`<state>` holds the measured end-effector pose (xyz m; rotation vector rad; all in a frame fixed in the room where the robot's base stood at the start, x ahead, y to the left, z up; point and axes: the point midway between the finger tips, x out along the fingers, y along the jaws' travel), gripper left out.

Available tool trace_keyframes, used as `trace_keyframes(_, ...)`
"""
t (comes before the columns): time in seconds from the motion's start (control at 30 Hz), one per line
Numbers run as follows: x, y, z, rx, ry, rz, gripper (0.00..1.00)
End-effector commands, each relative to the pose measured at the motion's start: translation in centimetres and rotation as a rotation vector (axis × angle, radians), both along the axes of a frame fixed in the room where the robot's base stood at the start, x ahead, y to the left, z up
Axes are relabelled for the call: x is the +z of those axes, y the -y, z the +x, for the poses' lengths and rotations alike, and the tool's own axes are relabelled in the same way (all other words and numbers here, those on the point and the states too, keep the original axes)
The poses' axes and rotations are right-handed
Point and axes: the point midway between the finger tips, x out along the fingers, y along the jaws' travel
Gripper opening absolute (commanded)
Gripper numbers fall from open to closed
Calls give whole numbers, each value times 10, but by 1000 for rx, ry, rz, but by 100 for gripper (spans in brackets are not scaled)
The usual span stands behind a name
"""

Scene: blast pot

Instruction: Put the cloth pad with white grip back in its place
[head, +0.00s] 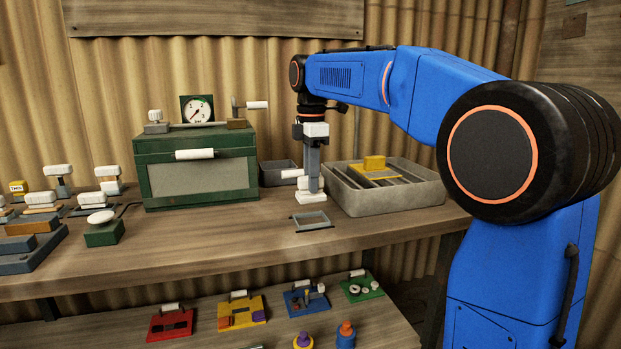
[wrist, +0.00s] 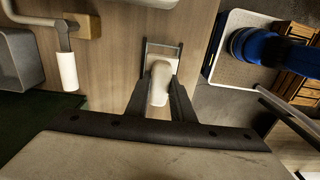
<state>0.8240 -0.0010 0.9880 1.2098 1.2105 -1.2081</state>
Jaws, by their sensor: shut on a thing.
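My gripper (head: 312,184) is shut on the white grip of the cloth pad (head: 311,197). The pad is a pale flat block below the fingers, just behind a small grey rectangular frame (head: 311,221) lying on the bench. In the wrist view the white grip (wrist: 160,82) sits between my two dark fingers, and the frame (wrist: 162,46) shows just beyond the pad. I cannot tell whether the pad touches the bench. The fingers hide part of the grip.
A grey tray (head: 395,207) with a yellow block (head: 374,163) stands close on the right. A green cabinet (head: 195,195) with a gauge (head: 197,110) on top stands left. White-handled tools (head: 58,170) fill the far left. The bench front (head: 230,240) is clear.

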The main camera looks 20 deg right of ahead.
Motion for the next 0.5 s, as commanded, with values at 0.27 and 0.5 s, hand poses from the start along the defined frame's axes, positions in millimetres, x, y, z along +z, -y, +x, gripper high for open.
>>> trace_keyframes(0.27,-8,0,0,0,-1,0,0)
trace_keyframes(0.5,-26,1,0,0,-1,0,0)
